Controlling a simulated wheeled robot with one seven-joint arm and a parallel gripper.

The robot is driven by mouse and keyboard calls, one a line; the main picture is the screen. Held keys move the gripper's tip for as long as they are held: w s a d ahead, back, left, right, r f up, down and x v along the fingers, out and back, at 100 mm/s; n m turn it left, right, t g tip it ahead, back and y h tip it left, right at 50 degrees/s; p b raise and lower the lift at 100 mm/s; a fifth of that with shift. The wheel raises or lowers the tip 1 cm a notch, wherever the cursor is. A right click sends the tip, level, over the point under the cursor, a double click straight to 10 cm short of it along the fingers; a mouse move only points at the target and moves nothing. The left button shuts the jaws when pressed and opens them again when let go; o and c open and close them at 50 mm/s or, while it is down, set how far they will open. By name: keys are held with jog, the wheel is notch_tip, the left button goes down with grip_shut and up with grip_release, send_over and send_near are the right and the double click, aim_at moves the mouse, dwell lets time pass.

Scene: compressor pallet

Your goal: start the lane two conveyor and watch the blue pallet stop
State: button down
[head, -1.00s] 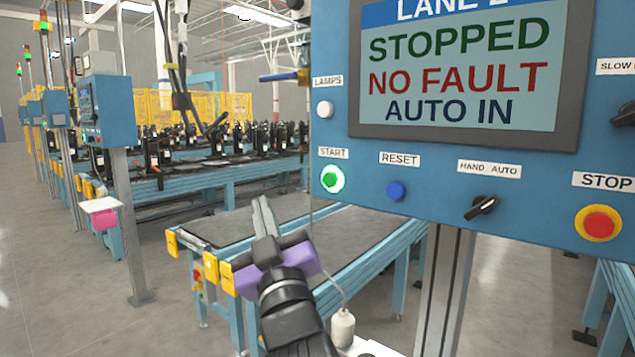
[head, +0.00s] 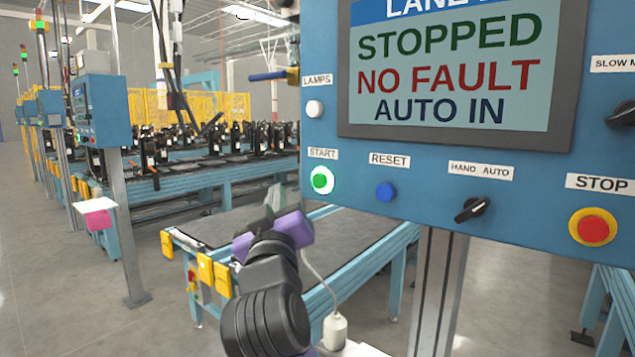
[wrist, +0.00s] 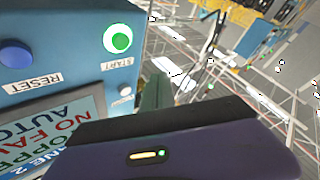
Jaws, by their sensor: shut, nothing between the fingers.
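The lane 2 control box (head: 430,185) fills the right of the head view. Its screen (head: 455,70) reads STOPPED, NO FAULT, AUTO IN. The green START button (head: 321,180) is lit at the box's lower left; it also shows near the top of the wrist view (wrist: 118,39). The HAND AUTO knob (head: 473,209) points towards the right. My gripper (head: 274,197) is shut and empty, below and left of the START button and apart from it. In the wrist view its fingers (wrist: 154,92) are partly hidden by the purple body. I make out no blue pallet.
The blue RESET button (head: 386,192) and red STOP button (head: 593,227) are on the same panel. A conveyor (head: 330,235) with an empty dark bed runs behind my arm. Another control box (head: 103,112) stands on a post at left. Open floor lies at lower left.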

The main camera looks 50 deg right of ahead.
jog(key=p, duration=0.1)
send_near(313, 178)
jog(key=shift+w+d+r, duration=0.3)
jog(key=shift+w+d, duration=0.1)
jog(key=shift+w, duration=0.3)
jog(key=shift+w+d+r, duration=0.35)
jog(key=shift+w+d, duration=0.05)
jog(key=shift+w, duration=0.35)
jog(key=shift+w+d+r, duration=0.3)
jog(key=shift+w+d, duration=0.1)
jog(key=shift+w, duration=0.3)
jog(key=shift+d, duration=0.1)
jog(key=shift+d, duration=0.35)
jog(key=shift+d, duration=0.55)
dwell(1.2)
jog(key=shift+a, duration=0.95)
jog(key=shift+s+a+b, duration=0.1)
jog(key=shift+a+b, duration=0.2)
jog(key=shift+a, duration=2.25)
